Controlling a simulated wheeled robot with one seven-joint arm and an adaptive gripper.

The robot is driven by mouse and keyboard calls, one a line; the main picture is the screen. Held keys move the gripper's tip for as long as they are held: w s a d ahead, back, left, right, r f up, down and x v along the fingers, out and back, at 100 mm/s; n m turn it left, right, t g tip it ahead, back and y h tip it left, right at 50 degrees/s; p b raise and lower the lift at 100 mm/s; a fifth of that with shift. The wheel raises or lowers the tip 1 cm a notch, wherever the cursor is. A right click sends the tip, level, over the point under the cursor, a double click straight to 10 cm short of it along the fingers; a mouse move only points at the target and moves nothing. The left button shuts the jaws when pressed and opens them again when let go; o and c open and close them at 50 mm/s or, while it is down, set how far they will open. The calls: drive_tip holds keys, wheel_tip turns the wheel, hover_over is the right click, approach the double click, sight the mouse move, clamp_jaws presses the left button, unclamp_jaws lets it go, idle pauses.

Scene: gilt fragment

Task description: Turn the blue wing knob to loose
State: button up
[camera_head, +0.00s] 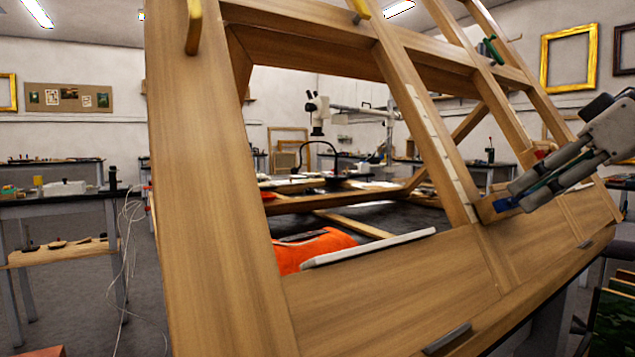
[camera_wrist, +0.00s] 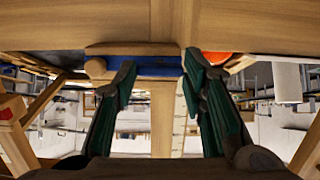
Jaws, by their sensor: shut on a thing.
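The blue wing knob (camera_head: 503,204) sits on the wooden frame (camera_head: 400,290) at the right, mostly hidden behind my gripper. It also shows in the wrist view as a dark blue bar (camera_wrist: 155,66) across the fingertips, with a round wooden end at its left. My gripper (camera_head: 517,195) reaches in from the right with its fingers around the knob. In the wrist view, its green-padded fingers (camera_wrist: 160,72) stand apart with the blue part between their tips. It is shut on the knob. The knob's turn angle cannot be told.
Yellow handles (camera_head: 193,25) and a green one (camera_head: 490,50) are on the frame's upper beams. An orange cloth (camera_head: 318,248) and a pale bar (camera_head: 368,248) lie behind the lower rail. A workbench (camera_head: 60,207) stands at the left. Framed panels (camera_head: 612,325) stand at the lower right.

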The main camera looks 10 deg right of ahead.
drive_tip(key=shift+f, duration=0.2)
drive_tip(key=o, duration=1.2)
drive_tip(key=shift+c, duration=0.2)
drive_tip(key=shift+r, duration=0.1)
drive_tip(key=shift+r, duration=0.1)
drive_tip(key=v, duration=1.2)
